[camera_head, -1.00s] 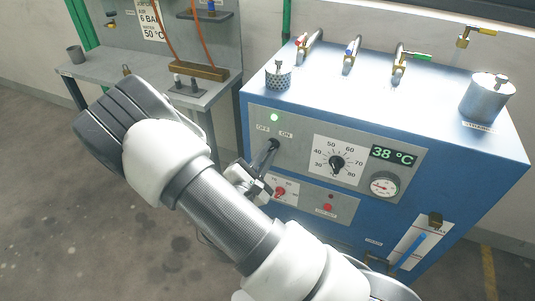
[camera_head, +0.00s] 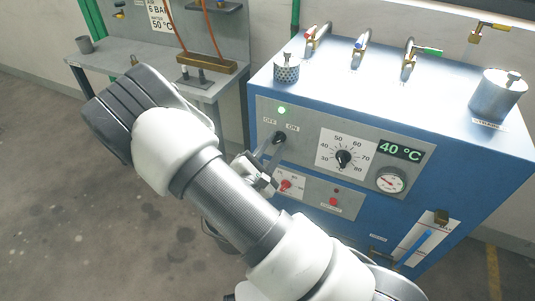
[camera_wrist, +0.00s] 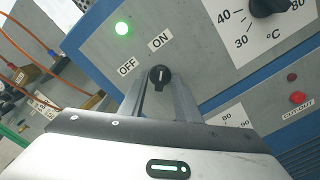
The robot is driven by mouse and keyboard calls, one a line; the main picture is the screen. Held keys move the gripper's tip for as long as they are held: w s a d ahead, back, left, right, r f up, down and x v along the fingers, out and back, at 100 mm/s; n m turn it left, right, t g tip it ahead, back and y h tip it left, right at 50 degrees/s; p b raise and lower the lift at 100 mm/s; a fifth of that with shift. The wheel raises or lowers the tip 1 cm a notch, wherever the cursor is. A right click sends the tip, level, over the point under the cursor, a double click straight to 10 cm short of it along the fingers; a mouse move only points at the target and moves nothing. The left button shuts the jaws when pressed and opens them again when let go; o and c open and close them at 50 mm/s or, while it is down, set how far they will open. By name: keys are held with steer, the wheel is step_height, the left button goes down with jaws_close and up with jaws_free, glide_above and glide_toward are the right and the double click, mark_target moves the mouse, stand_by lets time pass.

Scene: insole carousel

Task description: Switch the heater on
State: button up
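The heater switch is a black rotary knob (camera_wrist: 160,77) on the grey panel, between the OFF and ON labels. In the wrist view its white line points up toward ON. It also shows in the head view (camera_head: 280,137). A green lamp (camera_head: 282,110) above it is lit. The display (camera_head: 401,151) reads 40 °C. My gripper (camera_wrist: 160,88) reaches in from below, with one finger on each side of the knob. The fingers look spread, with a gap between them; contact with the knob is hard to tell.
Right of the switch are a temperature dial (camera_head: 344,159) and a gauge (camera_head: 391,179). Below are a red knob (camera_head: 286,185) and a red cut-out button (camera_head: 334,201). Valves and metal pots stand on the blue cabinet (camera_head: 440,110). A grey bench (camera_head: 130,72) stands at left.

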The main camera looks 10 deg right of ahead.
steer(key=p+v, duration=0.1)
steer(key=v, duration=1.6)
steer(key=shift+p, duration=0.35)
steer(key=shift+s+a, duration=0.1)
